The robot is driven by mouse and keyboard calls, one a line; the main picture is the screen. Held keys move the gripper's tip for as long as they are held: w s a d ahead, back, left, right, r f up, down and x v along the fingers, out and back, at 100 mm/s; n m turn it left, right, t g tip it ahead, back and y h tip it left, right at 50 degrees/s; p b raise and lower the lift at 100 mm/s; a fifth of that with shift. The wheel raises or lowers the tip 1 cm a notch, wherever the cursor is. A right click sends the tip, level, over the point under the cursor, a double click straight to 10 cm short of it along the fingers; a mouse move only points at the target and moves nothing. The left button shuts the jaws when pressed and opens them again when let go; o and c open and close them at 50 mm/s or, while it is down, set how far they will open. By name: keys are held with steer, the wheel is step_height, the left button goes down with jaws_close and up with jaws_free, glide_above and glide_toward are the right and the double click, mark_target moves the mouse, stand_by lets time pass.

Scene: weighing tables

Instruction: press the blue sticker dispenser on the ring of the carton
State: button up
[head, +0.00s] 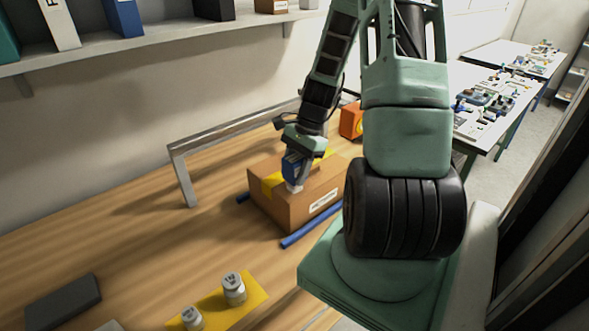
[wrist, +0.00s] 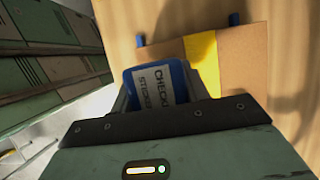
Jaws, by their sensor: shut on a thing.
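The cardboard carton (head: 318,188) sits on the wooden table, with a yellow stripe (head: 271,187) across its top and a white label on its front side. My gripper (head: 295,180) is over the carton's top and is shut on the blue sticker dispenser (head: 291,168). In the wrist view the blue dispenser (wrist: 160,85) shows a white label reading "CHECK" and "STICKER", and the carton's top (wrist: 245,60) is behind it. The dispenser's lower end is at or just above the carton top; I cannot tell if they touch. I cannot make out the ring.
Blue rails (head: 312,224) lie beside the carton. A grey metal frame (head: 182,178) stands behind it. An orange box (head: 351,121) is at the back. Metal weights (head: 234,288) stand on a yellow mat (head: 254,298) at the front. A dark flat pad (head: 63,301) lies front left.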

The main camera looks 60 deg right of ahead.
mark_target(292, 159)
steer(key=shift+f+b, duration=0.3)
steer(key=shift+f, duration=0.35)
stand_by(1.4)
step_height(292, 159, up, 7)
steer(key=p, duration=0.6)
steer(key=shift+r+p, duration=0.1)
steer(key=shift+p, duration=0.25)
stand_by(0.7)
